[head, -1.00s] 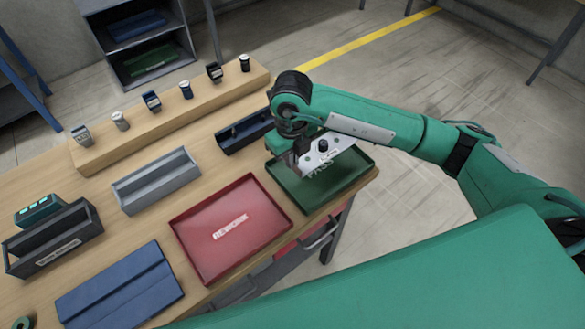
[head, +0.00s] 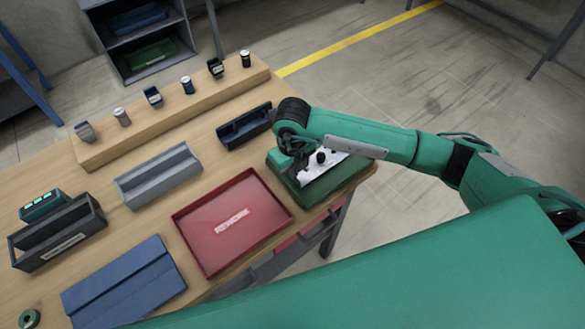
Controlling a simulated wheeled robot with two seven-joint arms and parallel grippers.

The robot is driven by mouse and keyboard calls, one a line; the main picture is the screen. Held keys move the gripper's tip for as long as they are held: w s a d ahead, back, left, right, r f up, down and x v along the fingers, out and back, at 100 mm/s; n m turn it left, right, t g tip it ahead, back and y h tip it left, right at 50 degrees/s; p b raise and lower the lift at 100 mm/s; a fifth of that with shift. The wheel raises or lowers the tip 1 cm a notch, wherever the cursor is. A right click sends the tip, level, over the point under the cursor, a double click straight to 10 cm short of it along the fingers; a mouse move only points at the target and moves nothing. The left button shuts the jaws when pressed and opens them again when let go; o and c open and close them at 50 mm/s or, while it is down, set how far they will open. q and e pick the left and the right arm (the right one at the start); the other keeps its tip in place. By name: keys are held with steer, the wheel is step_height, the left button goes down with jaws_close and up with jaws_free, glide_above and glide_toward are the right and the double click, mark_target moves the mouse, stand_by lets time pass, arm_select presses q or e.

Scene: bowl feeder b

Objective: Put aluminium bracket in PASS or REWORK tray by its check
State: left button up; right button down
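The aluminium bracket (head: 325,162), a pale metal plate with dark holes, is at the green PASS tray (head: 318,199), low over its inside. I cannot tell whether it touches the tray floor. My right gripper (head: 299,168) is at the bracket's left end, pointing down; its fingertips are hidden by the wrist and the tray, so its grip is not clear. The red REWORK tray (head: 205,262) lies to the left of the PASS tray and is empty. My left gripper is not in view.
A grey channel holder (head: 158,175), a dark blue holder (head: 245,127), a dark bin (head: 58,233) and a blue board (head: 124,284) stand on the table. Several small items line the wooden ledge (head: 165,117) at the back. The table edge runs close by the PASS tray.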

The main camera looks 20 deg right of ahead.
steer(key=shift+f+b, duration=0.35)
steer(key=shift+f, duration=0.1)
steer(key=c, duration=1.6)
jaws_free()
steer(key=shift+c, duration=0.2)
steer(key=shift+r, duration=0.15)
steer(key=shift+r+p, duration=0.6)
steer(key=shift+p, duration=0.2)
step_height(320, 180, up, 12)
steer(key=b, duration=0.4)
steer(key=shift+f, duration=0.1)
